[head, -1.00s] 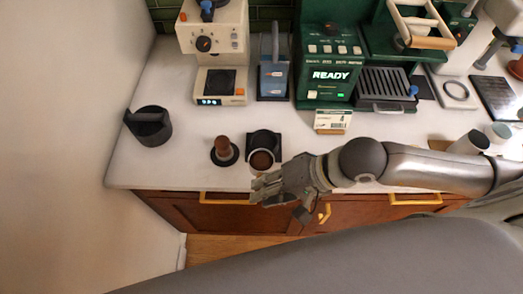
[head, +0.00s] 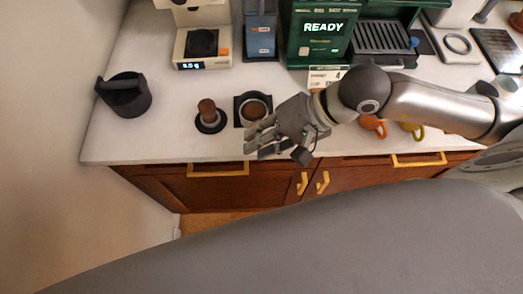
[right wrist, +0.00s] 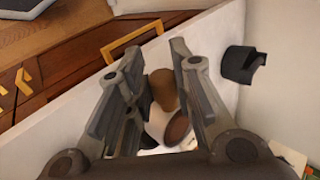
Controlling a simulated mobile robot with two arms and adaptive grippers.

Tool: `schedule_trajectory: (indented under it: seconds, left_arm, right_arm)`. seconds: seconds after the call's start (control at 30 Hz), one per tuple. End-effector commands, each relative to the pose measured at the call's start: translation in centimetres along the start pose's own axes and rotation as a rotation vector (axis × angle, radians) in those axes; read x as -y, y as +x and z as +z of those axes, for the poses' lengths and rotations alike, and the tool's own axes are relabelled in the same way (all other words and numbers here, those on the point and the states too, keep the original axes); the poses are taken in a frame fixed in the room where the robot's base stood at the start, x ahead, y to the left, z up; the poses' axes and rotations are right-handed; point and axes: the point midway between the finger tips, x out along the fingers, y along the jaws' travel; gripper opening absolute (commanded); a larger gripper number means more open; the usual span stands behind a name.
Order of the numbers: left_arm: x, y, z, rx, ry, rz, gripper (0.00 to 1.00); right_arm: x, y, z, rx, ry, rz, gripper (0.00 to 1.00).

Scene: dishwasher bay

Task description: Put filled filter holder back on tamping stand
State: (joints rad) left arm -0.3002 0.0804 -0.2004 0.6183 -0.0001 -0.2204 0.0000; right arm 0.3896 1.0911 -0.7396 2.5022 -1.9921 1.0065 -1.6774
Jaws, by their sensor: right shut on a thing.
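The filter holder (head: 254,110) has a round basket filled with brown grounds. In the head view its basket is over the middle of the black square tamping stand (head: 238,100); I cannot tell whether it rests there or hovers. My right gripper (head: 262,138) is shut on the filter holder from the front side, and its fingers hide the handle. In the right wrist view the brown-filled basket (right wrist: 178,129) shows between the fingers, beside a tan-brown rounded piece (right wrist: 162,88) that may be the handle. My left gripper is not in view.
The tamper (head: 207,108) stands on a dark round base just left of the stand. A dark knock box (head: 125,95) is farther left. A scale (head: 203,46), a blue box (head: 261,38) and a green machine (head: 320,40) line the back. The front left counter is clear.

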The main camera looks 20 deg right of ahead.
Motion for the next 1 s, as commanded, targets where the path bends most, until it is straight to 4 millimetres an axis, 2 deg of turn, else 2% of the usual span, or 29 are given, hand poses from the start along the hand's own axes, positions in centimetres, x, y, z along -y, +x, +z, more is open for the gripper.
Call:
schedule_trajectory:
  seconds: [0.03,0.2,0.23,0.3,0.73,0.8,1.0]
  left_arm:
    - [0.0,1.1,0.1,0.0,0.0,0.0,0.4]
    - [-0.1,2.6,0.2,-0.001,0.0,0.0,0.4]
    - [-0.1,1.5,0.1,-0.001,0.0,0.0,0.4]
    - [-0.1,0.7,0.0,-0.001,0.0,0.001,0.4]
    - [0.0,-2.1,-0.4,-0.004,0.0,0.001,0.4]
    - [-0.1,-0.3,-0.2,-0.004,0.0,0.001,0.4]
    - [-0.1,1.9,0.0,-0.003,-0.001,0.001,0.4]
  right_arm:
    - [-0.3,0.5,-0.5,-0.005,-0.004,-0.003,0.0]
    - [-0.3,0.5,-1.5,-0.003,-0.003,-0.003,0.0]
    - [0.1,0.0,-1.8,-0.001,0.001,-0.002,0.0]
    - [0.3,-0.1,-2.6,-0.001,0.002,-0.003,0.0]
    - [0.4,0.2,-7.3,-0.001,0.001,-0.003,0.0]
    - [-0.6,1.3,-7.2,0.0,-0.002,-0.004,0.0]
    - [-1.7,2.4,-7.2,-0.002,-0.003,-0.002,0.0]
